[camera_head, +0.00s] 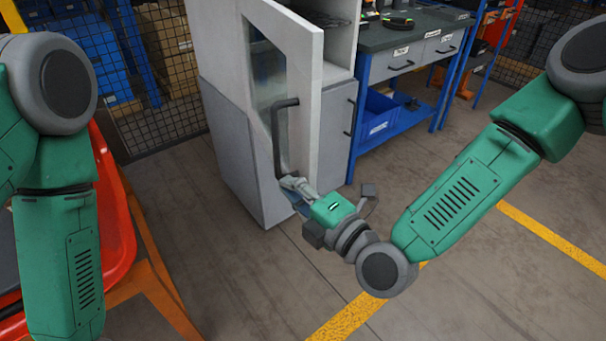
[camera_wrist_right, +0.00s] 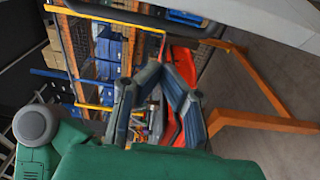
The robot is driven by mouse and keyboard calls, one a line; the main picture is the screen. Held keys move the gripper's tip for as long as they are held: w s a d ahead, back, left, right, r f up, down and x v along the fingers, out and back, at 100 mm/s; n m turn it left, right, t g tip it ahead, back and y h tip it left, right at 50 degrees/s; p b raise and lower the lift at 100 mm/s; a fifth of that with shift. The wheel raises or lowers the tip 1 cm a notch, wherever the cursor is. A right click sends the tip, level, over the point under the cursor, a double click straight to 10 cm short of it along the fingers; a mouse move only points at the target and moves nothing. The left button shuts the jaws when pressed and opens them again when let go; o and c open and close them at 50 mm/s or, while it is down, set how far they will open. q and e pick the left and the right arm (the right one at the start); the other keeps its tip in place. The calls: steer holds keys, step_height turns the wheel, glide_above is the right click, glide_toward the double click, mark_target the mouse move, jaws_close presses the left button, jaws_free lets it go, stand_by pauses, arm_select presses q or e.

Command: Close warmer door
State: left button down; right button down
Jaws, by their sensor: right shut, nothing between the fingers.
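The warmer door (camera_head: 306,95), a pale grey frame with a glass pane, stands open, swung out from the warmer cabinet (camera_head: 224,110). Its dark bar handle (camera_head: 275,145) is on the side facing left. My right gripper (camera_head: 288,181) is shut and empty at the lower end of the handle, close to the door's bottom edge. I cannot tell whether it touches the handle or door. In the right wrist view, the gripper fingers (camera_wrist_right: 155,85) show with the dark handle (camera_wrist_right: 140,14) above them. My left arm shows at the left, but its gripper is out of frame.
A blue workbench (camera_head: 400,72) with drawers stands to the right of the cabinet. A red seat on an orange frame (camera_head: 150,285) is at the left. Mesh fencing (camera_head: 165,125) stands behind. The floor in front is clear, with yellow lines (camera_head: 345,318).

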mark_target(309, 175)
steer(key=w+d, duration=0.2)
steer(key=w, duration=0.1)
steer(key=shift+d, duration=0.3)
steer(key=shift+w+d, duration=0.1)
steer(key=shift+d, duration=0.3)
steer(key=shift+a, duration=0.4)
